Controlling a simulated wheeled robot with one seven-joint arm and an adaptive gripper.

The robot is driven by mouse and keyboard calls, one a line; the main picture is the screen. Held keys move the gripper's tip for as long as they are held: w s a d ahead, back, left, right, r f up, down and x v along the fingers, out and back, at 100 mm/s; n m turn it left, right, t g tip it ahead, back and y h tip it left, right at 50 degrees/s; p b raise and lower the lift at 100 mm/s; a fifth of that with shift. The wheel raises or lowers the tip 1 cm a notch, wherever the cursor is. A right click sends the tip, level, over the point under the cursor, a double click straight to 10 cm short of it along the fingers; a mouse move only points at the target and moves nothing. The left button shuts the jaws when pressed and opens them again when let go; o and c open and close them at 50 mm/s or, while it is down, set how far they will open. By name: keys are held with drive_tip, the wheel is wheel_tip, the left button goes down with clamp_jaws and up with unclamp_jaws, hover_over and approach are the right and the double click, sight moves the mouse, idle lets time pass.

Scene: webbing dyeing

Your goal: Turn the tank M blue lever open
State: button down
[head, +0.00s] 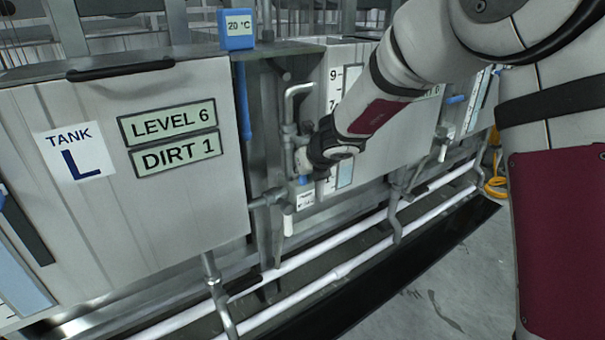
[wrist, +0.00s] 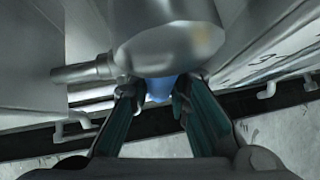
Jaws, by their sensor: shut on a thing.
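My gripper (wrist: 154,92) is shut on a blue lever (wrist: 160,88) below a rounded grey metal valve body (wrist: 168,35) in the wrist view. Only a small blue part of the lever shows between the two fingertips. In the head view my arm reaches to the pipework between two tanks, and my gripper (head: 304,160) is at a valve beside a grey pipe (head: 290,105). The tank behind my arm (head: 405,135) has a level scale; its letter is hidden. A small bit of blue (head: 304,180) shows just under my gripper.
Tank L (head: 75,155) stands at the left with signs "LEVEL 6" and "DIRT 1". A blue 20 °C display (head: 237,28) is above the gap. White pipes (head: 330,275) run low along the front. Open floor (head: 450,280) lies at the lower right.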

drive_tip(key=shift+w+d, duration=0.1)
drive_tip(key=shift+d, duration=0.05)
drive_tip(key=c, duration=1.5)
unclamp_jaws()
drive_tip(key=shift+r, duration=0.1)
drive_tip(key=shift+s+d+r, duration=0.2)
drive_tip(key=shift+s+r, duration=0.05)
drive_tip(key=shift+s, duration=0.15)
drive_tip(key=shift+v, duration=5.45)
drive_tip(key=shift+a, duration=0.1)
